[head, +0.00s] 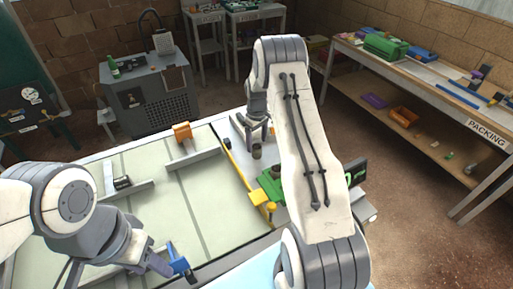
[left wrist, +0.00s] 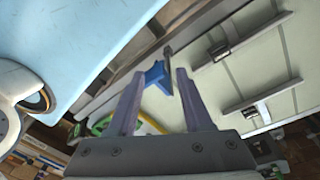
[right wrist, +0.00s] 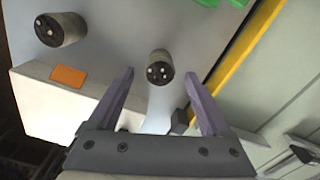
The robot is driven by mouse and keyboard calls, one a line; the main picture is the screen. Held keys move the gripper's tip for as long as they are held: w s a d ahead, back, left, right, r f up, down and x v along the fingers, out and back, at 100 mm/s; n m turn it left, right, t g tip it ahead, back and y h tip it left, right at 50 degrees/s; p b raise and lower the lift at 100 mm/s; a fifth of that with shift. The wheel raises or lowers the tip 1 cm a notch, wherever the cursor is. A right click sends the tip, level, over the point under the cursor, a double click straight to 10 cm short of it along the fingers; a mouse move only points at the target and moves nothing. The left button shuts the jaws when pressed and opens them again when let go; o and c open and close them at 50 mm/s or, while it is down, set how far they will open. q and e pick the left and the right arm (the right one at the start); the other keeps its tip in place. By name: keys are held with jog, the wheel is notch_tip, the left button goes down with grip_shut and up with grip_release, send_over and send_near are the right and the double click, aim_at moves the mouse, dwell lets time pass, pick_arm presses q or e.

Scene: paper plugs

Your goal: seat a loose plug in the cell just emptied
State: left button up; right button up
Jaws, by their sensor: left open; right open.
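Two loose dark cylindrical plugs show in the right wrist view. One (right wrist: 159,67) lies between and just beyond the fingertips of my right gripper (right wrist: 159,77), which is open and empty. The other plug (right wrist: 60,30) is further left on the grey surface. In the head view a plug (head: 257,151) stands below my right gripper (head: 257,130), and another (head: 276,171) is by the green part. My left gripper (left wrist: 158,72) is open, with a blue block (left wrist: 157,78) seen between its fingers; contact is unclear. I cannot tell which cell is the emptied one.
A white box (right wrist: 40,100) with an orange label sits near my right gripper.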

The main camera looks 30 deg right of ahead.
jog(key=shift+f, duration=1.05)
grip_shut()
jog(key=shift+r, duration=0.15)
